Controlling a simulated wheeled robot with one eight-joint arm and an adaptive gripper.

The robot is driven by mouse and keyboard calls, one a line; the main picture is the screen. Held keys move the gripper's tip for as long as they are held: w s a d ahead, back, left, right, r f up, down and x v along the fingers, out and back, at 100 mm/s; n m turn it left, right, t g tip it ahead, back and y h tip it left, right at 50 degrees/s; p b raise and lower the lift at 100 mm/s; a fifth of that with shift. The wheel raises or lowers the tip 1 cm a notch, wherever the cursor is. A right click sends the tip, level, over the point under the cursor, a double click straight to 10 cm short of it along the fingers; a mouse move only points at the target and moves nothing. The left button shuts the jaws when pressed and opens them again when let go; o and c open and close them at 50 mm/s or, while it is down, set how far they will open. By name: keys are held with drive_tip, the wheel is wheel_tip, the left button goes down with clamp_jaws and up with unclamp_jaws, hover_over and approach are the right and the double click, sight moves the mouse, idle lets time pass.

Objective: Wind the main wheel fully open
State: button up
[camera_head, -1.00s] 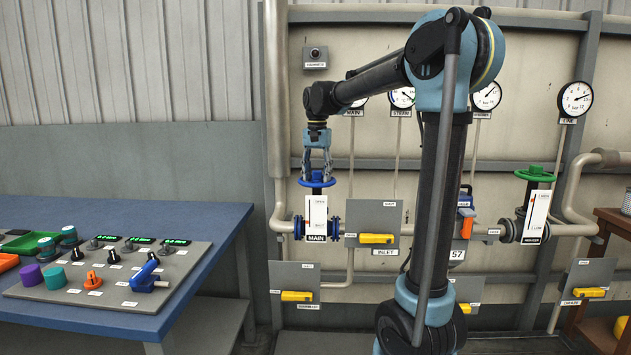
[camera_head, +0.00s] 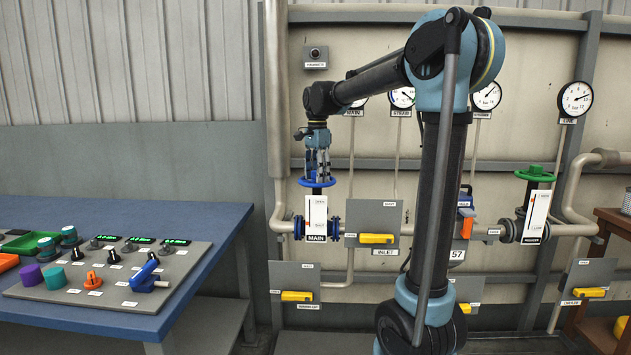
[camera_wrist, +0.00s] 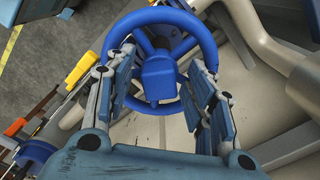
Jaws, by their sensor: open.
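The blue main wheel (camera_head: 317,183) lies flat on top of its valve stem, above a white indicator plate (camera_head: 316,213) and the MAIN label (camera_head: 316,238). In the wrist view the wheel (camera_wrist: 189,17) shows as a round rim with spokes and a blue block at the hub. My gripper (camera_head: 317,175) points straight down over the wheel. In the wrist view my gripper (camera_wrist: 160,75) is open, its two fingers spread left and right of the hub block. Whether the fingers touch the rim or spokes is not clear.
A grey panel with a yellow handle (camera_head: 376,239) is just right of the valve. A green wheel (camera_head: 535,174) stands further right. The blue table (camera_head: 200,222) with a control board is at the left. A vertical pipe (camera_head: 277,100) runs close left of my gripper.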

drive_tip(key=shift+m, duration=3.3)
drive_tip(key=c, duration=0.9)
